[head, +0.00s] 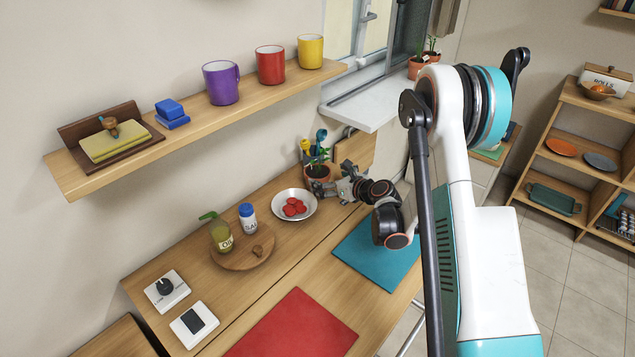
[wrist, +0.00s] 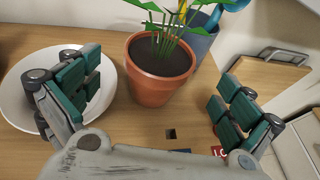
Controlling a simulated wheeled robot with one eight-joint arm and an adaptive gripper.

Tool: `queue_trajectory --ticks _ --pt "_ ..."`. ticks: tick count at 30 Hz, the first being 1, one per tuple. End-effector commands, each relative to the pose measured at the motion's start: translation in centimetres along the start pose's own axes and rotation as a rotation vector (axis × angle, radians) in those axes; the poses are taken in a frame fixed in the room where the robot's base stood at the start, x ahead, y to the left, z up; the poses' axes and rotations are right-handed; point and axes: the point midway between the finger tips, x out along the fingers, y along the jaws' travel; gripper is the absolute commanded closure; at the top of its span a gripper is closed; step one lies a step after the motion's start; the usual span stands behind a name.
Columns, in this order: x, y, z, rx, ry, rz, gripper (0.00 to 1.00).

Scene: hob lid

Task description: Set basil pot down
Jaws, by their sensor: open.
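The basil pot (wrist: 161,85) is a terracotta pot with dark soil and green leaves. It stands upright on the wooden counter (head: 262,284). In the head view the basil pot (head: 318,172) is at the back of the counter, right of a white bowl. My gripper (wrist: 165,100) is open, with one finger pad on each side of the pot and a visible gap to both. In the head view my gripper (head: 335,188) is right beside the pot and partly covers its lower side.
A white bowl (head: 294,205) with red items sits left of the pot. A blue-grey utensil holder (wrist: 198,42) is close behind it, and a wooden board (head: 356,150) leans to the right. A teal mat (head: 372,252) and a red mat (head: 293,328) lie in front.

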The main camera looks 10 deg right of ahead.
Motion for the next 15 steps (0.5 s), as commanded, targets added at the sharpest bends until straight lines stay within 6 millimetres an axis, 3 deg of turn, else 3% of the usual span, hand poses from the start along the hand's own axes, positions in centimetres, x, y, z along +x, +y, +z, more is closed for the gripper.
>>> queue_trajectory --ticks 5,15 --pt "1.0 0.1 0.1 0.0 -0.001 0.0 0.01" --pt "5.3 0.1 0.8 0.001 -0.001 -0.001 0.01"
